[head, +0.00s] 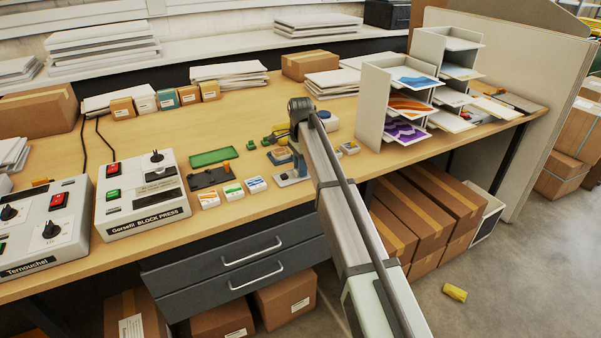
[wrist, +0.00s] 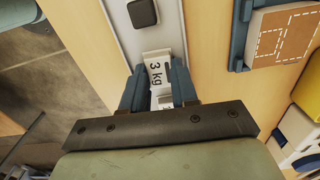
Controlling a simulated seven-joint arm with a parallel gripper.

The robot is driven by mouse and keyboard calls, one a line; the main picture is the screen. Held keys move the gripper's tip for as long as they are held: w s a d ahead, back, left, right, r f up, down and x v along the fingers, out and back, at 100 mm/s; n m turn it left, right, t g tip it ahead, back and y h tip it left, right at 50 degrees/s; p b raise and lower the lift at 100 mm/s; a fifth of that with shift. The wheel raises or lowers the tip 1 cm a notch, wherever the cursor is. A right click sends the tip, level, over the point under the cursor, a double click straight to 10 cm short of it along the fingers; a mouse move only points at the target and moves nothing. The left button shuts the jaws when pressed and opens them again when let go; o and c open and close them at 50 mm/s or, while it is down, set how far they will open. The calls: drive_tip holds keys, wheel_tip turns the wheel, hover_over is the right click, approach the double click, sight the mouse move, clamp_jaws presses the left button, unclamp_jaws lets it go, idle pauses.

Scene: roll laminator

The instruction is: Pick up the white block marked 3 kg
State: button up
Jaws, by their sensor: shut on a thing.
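The white block marked 3 kg (wrist: 156,70) shows in the wrist view between the two blue-grey fingers of my gripper (wrist: 157,82). My gripper is shut on it. Part of another white marked surface (wrist: 166,102) shows between the fingers, nearer the palm. A light grey plate with a black square knob lies behind the block; I cannot tell whether the block touches the plate. In the head view my gripper (head: 297,163) is low over the front edge of the table, partly behind my arm. I cannot make out the block there.
A blue frame with a tan dashed-outline pad (wrist: 284,38) is right of the gripper in the wrist view. In the head view, small marked cards (head: 232,191) and a green tray (head: 214,157) lie to the left. A paper rack (head: 372,105) stands to the right.

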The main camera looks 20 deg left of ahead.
clamp_jaws()
drive_tip(key=shift+r, duration=0.1)
